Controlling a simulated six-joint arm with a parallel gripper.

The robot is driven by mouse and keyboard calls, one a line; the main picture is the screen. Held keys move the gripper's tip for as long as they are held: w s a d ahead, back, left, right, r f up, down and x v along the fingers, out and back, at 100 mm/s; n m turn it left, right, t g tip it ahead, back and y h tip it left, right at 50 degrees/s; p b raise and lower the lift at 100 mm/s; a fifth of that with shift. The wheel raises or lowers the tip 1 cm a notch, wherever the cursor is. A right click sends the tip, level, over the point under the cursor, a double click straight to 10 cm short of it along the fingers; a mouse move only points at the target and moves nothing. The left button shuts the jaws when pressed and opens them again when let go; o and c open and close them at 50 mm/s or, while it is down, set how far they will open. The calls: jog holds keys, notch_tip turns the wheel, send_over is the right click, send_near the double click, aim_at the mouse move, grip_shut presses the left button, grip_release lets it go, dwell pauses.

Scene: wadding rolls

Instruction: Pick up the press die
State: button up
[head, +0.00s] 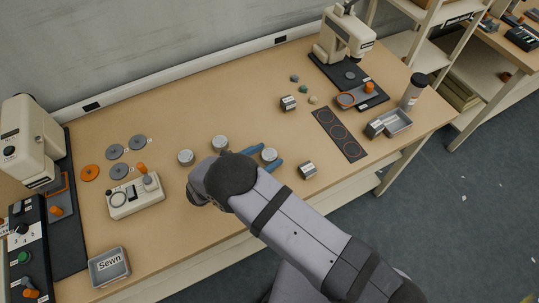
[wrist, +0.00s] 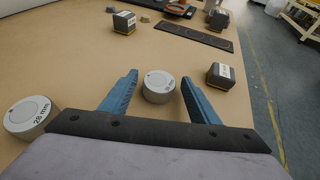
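Three round, pale metal dies with flat tops stand on the bench, and I take these to be the press dies. In the head view they are a left one (head: 185,157), a middle one (head: 220,143) and a right one (head: 269,154). My gripper (head: 267,158) is open, its blue fingers on either side of the right die. In the wrist view this die (wrist: 159,88) stands upright between the open fingers (wrist: 158,80), with gaps showing on both sides. Its label is too small to read surely. Another die (wrist: 30,115), marked "28 mm", stands at the left.
A small dark-and-white box (head: 307,170) stands right of my gripper, near the bench's front edge. A dark mat with ring outlines (head: 340,135) lies farther right. A tray marked "Sewn" (head: 110,267) and a cream device (head: 136,196) are at the left.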

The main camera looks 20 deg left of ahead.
aim_at(266, 158)
jog(key=c, duration=1.1)
jog(key=shift+r, duration=0.2)
jog(key=shift+r+b, duration=1.25)
jog(key=shift+r, duration=3.55)
